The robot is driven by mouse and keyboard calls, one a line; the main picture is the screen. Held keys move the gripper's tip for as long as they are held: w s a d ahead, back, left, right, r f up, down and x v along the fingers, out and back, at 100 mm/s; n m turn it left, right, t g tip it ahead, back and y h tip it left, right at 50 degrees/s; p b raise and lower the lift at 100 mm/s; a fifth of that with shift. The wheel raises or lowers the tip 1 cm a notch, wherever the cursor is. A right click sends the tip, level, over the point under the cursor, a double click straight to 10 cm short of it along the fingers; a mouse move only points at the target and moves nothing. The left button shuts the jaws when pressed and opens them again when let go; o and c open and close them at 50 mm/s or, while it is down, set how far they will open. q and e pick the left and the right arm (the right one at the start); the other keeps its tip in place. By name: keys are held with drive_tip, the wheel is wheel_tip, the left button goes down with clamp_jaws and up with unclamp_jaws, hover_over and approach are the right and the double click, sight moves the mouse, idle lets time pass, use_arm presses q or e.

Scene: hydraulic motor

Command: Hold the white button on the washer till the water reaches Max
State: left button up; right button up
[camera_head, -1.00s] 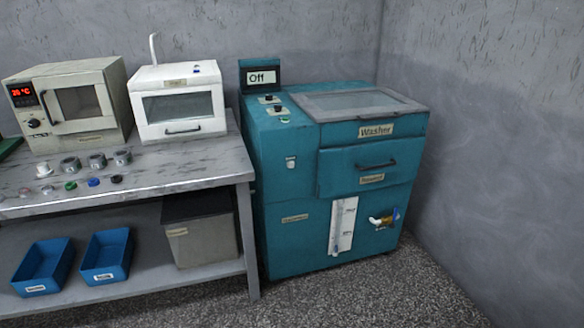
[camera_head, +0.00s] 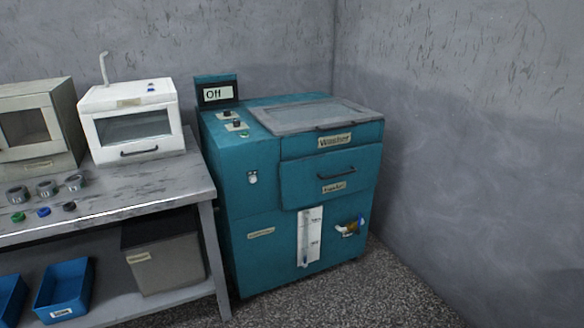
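The teal washer (camera_head: 240,205) stands on the floor against the back wall, right of the workbench. A brass tap with a blue handle (camera_head: 350,228) is right of the gauge. The lid and the drawer with a dark handle look closed. Neither of my grippers shows in the head view.
A grey workbench (camera_head: 150,194) stands close left of the washer. It holds a white oven-like box (camera_head: 132,120), a beige oven (camera_head: 35,125), several metal rings and small coloured caps. Blue bins and a grey box (camera_head: 165,258) are on its lower shelf. Speckled floor in front is clear.

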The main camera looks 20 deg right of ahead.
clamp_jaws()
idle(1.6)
